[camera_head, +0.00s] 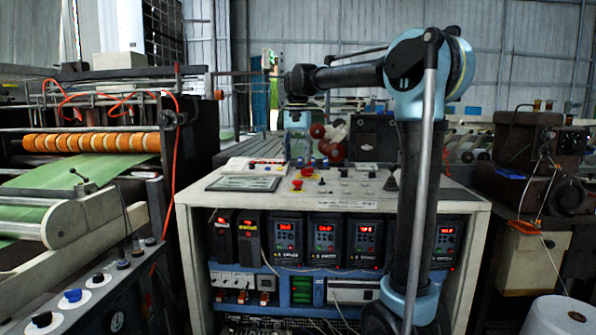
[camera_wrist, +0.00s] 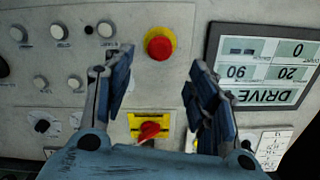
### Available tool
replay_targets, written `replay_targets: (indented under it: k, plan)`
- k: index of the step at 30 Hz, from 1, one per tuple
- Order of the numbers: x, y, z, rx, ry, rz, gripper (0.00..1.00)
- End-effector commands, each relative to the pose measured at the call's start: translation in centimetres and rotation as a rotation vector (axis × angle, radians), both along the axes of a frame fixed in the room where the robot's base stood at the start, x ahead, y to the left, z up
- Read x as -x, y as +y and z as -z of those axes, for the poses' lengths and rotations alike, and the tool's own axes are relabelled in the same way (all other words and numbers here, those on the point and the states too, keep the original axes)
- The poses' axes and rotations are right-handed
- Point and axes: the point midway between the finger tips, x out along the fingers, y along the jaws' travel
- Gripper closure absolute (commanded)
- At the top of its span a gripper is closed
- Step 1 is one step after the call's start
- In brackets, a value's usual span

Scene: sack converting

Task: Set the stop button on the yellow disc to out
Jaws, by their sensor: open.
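The stop button, a round red mushroom head (camera_wrist: 159,45), sits on a yellow disc (camera_wrist: 150,34) on the grey panel in the wrist view. In the head view the stop button (camera_head: 307,171) is small on the sloping console top. My gripper (camera_wrist: 160,72) is open and empty, its blue-grey fingers wide apart above the panel. In the wrist picture the button lies between the fingertips sideways and a little above them. I cannot tell whether the button is pressed in or out.
A red rotary switch on a yellow square plate (camera_wrist: 150,128) lies lower between the fingers. A display (camera_wrist: 263,65) is at right, and several white buttons and knobs (camera_wrist: 60,32) are at left. The console cabinet (camera_head: 340,203) carries the panel.

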Motion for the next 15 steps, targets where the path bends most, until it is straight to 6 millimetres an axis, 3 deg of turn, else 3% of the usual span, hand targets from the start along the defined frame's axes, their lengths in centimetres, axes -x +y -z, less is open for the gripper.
replay_targets:
  k: [6,15]
  plan:
    - [0.0,0.0,-3.2,0.000,0.000,0.000,0.47]
    - [0.0,0.0,-4.6,0.000,0.000,0.000,0.47]
